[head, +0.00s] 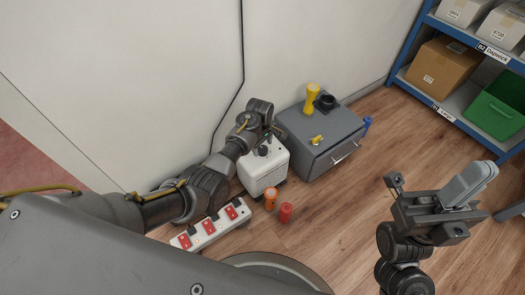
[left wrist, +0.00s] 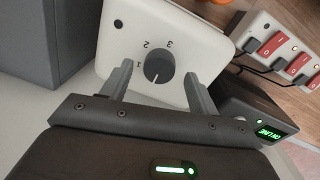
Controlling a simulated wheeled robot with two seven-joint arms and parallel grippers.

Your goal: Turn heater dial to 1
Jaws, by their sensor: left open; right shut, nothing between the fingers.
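The white heater (head: 262,171) stands on the floor against the wall, its dial face up. In the left wrist view its dark round dial (left wrist: 159,66) shows with marks 1, 2 and 3 around it. The dial's white pointer line is on the lower side, pointing away from 2 and 3 and below 1. My left gripper (left wrist: 154,72) is open, with one finger on each side of the dial; I cannot tell whether they touch it. In the head view the left wrist is over the heater. My right gripper (head: 470,184) is shut and empty, raised at the right.
A grey cabinet (head: 322,150) with yellow and black items on top stands right of the heater. A power strip (head: 211,226) with red switches and two orange-red cylinders (head: 271,199) lie in front. A blue shelf (head: 448,110) is at the back right.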

